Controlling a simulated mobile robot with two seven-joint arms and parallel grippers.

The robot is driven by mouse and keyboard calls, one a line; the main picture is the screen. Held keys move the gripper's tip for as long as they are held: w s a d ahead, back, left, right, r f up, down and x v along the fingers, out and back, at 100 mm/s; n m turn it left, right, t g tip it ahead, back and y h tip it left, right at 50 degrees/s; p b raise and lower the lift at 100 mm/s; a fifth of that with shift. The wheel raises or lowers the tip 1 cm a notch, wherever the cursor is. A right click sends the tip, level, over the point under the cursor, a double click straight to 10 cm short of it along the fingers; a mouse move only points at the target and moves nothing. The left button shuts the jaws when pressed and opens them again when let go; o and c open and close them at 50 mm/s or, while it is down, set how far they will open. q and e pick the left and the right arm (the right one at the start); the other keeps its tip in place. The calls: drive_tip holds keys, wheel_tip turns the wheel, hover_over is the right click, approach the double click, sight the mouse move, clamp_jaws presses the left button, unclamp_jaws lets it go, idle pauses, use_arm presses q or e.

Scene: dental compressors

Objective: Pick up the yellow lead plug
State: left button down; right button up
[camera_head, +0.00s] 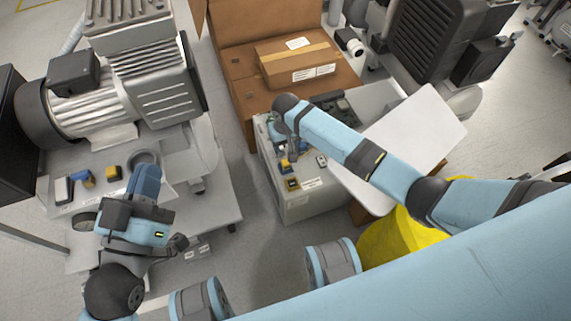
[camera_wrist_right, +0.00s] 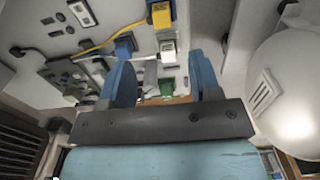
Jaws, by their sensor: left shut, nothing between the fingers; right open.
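In the right wrist view, a yellow plug (camera_wrist_right: 162,15) sits on a light grey panel (camera_wrist_right: 205,20), with a yellow lead (camera_wrist_right: 97,47) running towards it. My left gripper (camera_head: 146,182) is shut and empty, over the left bench.
Cardboard boxes (camera_head: 235,75) stand behind the grey box. A white panel (camera_head: 430,125) lies under my right arm. Floor (camera_head: 255,235) is clear between bench and box.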

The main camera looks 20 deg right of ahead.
sight(286, 162)
wheel_tip(286, 162, down, 6)
drive_tip(key=shift+f+b, duration=0.1)
drive_tip(key=shift+b, duration=0.95)
wheel_tip(286, 162, down, 5)
drive_tip(key=b, duration=0.3)
drive_tip(key=shift+s+a, duration=0.15)
use_arm(q)
wheel_tip(286, 162, down, 8)
drive_tip(key=g, duration=0.3)
drive_tip(key=shift+w+d+f+m, duration=0.15)
drive_tip(key=shift+d+f+m, duration=0.05)
drive_tip(key=shift+d+m, duration=0.2)
use_arm(e)
drive_tip(key=c, duration=1)
